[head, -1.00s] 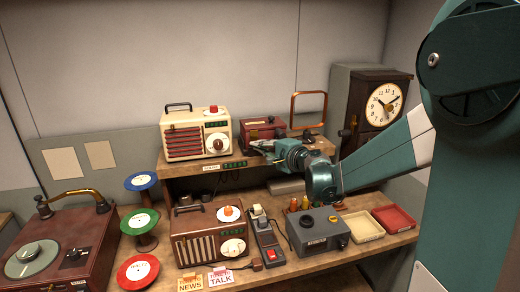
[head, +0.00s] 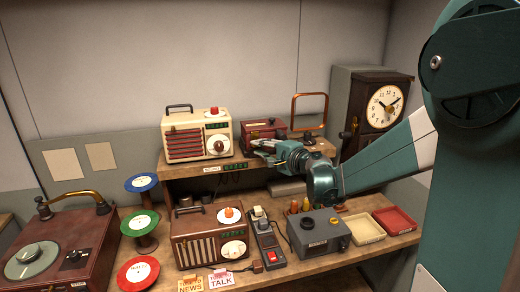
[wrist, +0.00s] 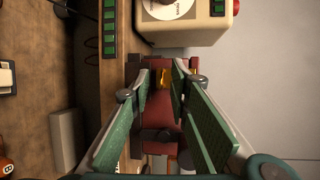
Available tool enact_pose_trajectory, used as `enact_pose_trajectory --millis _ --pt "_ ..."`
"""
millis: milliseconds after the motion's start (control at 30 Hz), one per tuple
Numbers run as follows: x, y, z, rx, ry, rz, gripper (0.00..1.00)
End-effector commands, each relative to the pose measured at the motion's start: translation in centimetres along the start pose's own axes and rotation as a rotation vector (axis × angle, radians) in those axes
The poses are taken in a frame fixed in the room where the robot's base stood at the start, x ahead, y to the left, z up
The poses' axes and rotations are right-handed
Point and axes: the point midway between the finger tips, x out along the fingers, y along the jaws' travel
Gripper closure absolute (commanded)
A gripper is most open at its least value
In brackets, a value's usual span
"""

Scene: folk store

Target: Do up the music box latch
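The music box (head: 262,130) is a small dark red box on the raised shelf, right of the cream radio. My gripper (head: 258,147) is in front of it and covers its lower front in the head view. In the wrist view the red music box (wrist: 162,107) lies beyond and between my two green-padded fingers. A small gold latch (wrist: 164,78) shows between the fingertips. My gripper (wrist: 162,72) is open, with a gap between the tips and nothing clearly held. I cannot tell whether a fingertip touches the box.
The cream radio (head: 197,138) stands close on the left of the music box. A brown-framed stand (head: 309,96) is just to its right, with a clock (head: 383,105) farther right. The lower bench holds a brown radio (head: 209,238) and a grey device (head: 319,235).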

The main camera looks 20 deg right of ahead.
Motion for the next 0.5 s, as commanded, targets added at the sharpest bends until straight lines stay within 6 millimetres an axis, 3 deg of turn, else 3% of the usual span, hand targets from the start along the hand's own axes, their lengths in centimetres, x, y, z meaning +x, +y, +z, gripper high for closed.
enact_pose_trajectory --millis 267,500 --pt "-2.3 0.0 -0.1 0.000 0.002 0.000 0.80" --pt "-5.4 0.0 -0.1 -0.001 0.002 0.000 0.80"
